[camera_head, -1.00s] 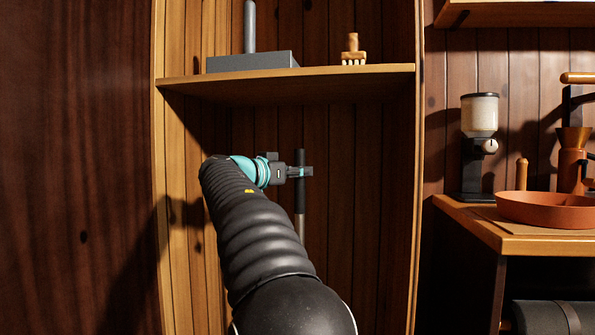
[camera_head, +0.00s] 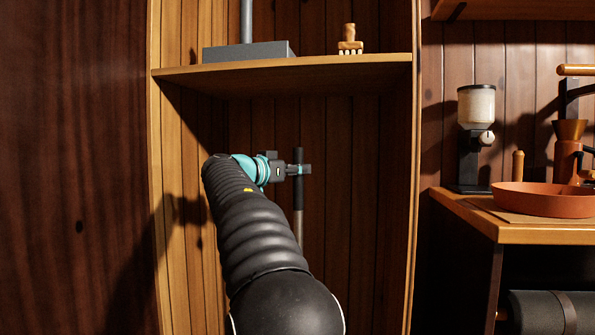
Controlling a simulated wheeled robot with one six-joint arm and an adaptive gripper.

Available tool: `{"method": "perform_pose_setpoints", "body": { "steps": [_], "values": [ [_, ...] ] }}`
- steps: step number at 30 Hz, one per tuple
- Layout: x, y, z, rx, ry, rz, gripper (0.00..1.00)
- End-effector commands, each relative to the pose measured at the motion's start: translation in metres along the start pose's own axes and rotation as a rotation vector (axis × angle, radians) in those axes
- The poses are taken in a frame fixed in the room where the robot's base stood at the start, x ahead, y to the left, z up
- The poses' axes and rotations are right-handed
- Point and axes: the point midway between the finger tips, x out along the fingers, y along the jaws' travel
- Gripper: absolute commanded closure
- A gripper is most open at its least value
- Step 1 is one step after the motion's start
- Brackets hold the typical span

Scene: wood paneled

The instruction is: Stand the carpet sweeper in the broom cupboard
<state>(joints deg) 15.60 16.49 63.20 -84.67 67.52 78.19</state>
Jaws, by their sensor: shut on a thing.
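The broom cupboard (camera_head: 365,190) is a tall wood-paneled recess with a shelf across its upper part. The carpet sweeper (camera_head: 298,222) shows as an upright dark handle grip above a pale metal shaft, inside the cupboard's outline below the shelf. My gripper (camera_head: 300,170) is shut on the handle's dark grip, a little below its top end. My arm reaches up from the bottom and hides part of the cupboard's left inside. The sweeper's head and the cupboard floor are out of view, so I cannot tell whether the sweeper touches the floor.
The shelf (camera_head: 340,66) above the handle bears a grey box-like thing with a post (camera_head: 247,45) and a small wooden brush (camera_head: 349,40). Right of the cupboard, a counter (camera_head: 470,215) holds a grinder (camera_head: 475,135) and an orange bowl (camera_head: 545,198).

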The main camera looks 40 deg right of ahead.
Motion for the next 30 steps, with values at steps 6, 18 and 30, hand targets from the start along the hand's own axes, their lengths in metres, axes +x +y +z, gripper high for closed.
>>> {"method": "perform_pose_setpoints", "body": {
  "steps": [6, 18, 30],
  "values": [
    [-0.0008, 0.0019, -0.0054, 0.005, 0.007, 0.000, 1.00],
    [-0.0007, 0.0019, -0.0047, 0.005, 0.007, 0.000, 1.00],
    [-0.0006, 0.0018, 0.0013, 0.005, 0.007, 0.000, 0.69]
  ]
}}
